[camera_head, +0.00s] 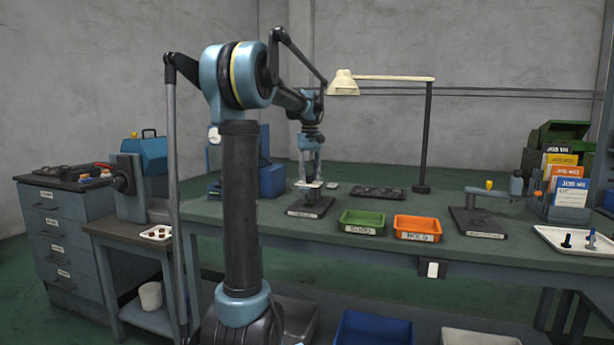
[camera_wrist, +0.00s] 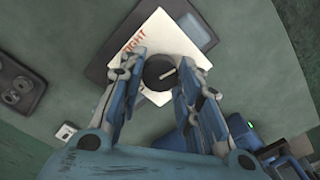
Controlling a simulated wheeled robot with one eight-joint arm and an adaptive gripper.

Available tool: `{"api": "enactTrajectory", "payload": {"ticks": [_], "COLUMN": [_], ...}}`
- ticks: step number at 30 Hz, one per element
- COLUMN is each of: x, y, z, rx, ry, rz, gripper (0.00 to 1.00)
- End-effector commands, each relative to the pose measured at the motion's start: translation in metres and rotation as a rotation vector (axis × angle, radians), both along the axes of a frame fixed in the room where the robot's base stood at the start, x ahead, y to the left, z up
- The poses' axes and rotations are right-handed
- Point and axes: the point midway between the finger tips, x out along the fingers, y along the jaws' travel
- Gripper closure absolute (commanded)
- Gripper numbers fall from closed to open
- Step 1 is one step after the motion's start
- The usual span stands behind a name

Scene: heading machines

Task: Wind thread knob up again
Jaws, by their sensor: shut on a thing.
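The thread knob (camera_wrist: 160,72) is a round, dark knob with a pale line across its top. In the wrist view it sits over a white plate (camera_wrist: 156,32) with red lettering ending in "IGHT". My gripper (camera_wrist: 163,64) points down with one finger on each side of the knob and is shut on it. In the head view, my gripper (camera_head: 311,180) is low over a small bench device with a dark base (camera_head: 311,208). The knob itself is too small and covered to make out in that view.
Green (camera_head: 361,223) and orange (camera_head: 417,229) trays stand right of the device. A dark tray with round recesses (camera_head: 377,193) lies behind, near a lamp post (camera_head: 425,140). A blue machine (camera_head: 270,180) stands close on the left.

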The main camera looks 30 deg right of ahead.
Motion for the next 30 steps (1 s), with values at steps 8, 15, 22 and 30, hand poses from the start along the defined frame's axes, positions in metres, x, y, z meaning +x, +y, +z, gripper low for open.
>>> {"api": "enactTrajectory", "payload": {"ticks": [8,15,22,30], "x": [0.0017,0.0017,0.0019,0.0011], "y": [0.0002,0.0002,0.0002,0.0002], "z": [0.0003,0.0004,0.0004,0.0003], "rx": [0.000,0.000,0.000,0.000], "ry": [-0.003,-0.003,-0.003,-0.002], "rz": [0.091,0.109,0.109,0.109], "gripper": [0.93,0.93,0.93,0.48]}}
